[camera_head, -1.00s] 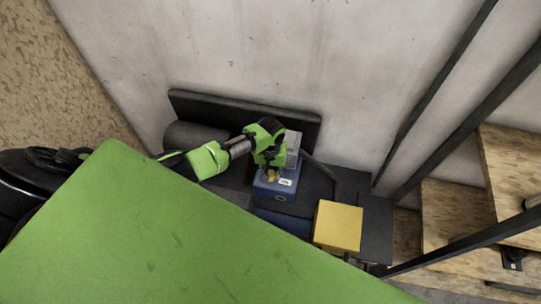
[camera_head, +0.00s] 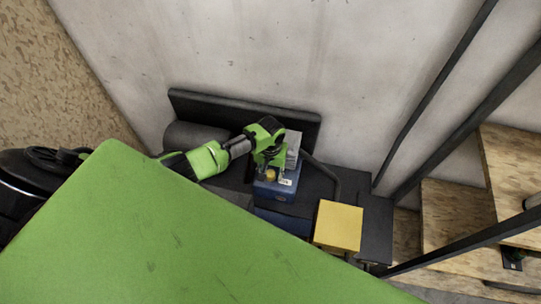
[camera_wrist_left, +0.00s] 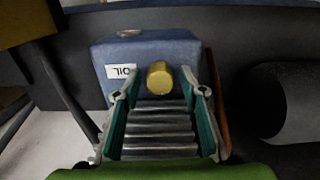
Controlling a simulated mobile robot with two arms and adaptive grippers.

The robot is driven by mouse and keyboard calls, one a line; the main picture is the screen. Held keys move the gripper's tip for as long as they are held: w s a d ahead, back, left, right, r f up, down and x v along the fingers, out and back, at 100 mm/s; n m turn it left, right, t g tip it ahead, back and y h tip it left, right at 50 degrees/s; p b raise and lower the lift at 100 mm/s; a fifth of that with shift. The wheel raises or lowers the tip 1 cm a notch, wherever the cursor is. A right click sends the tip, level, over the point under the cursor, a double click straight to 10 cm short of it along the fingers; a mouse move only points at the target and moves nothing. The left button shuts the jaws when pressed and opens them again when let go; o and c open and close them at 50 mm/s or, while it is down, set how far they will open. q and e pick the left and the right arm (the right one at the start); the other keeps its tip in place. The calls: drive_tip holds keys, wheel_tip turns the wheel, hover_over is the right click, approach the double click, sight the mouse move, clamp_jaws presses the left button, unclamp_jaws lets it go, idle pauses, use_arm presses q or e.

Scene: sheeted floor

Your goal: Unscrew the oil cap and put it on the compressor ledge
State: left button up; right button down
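The oil cap (camera_head: 271,175) is a small brass-yellow knob on a blue housing (camera_head: 289,189) with a white label. In the left wrist view the cap (camera_wrist_left: 159,77) shows on the housing (camera_wrist_left: 185,48), beside a label reading OIL (camera_wrist_left: 121,71). My left gripper (camera_head: 269,162) is just above the cap in the head view. In the left wrist view its open fingers (camera_wrist_left: 160,84) stand on either side of the cap, with a gap to each side. I cannot tell which dark surface is the ledge. My right gripper is not in view.
A yellow box (camera_head: 338,226) is at the right. A dark cylinder (camera_head: 190,137) lies to the left, in front of a dark panel (camera_head: 240,107) by the wall.

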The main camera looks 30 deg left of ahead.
use_arm(q)
drive_tip(key=m, duration=0.9)
drive_tip(key=shift+b, duration=0.3)
drive_tip(key=m+b, duration=0.1)
drive_tip(key=m, duration=0.4)
drive_tip(key=shift+m, duration=0.4)
drive_tip(key=m, duration=0.3)
drive_tip(key=shift+m, duration=0.3)
clamp_jaws()
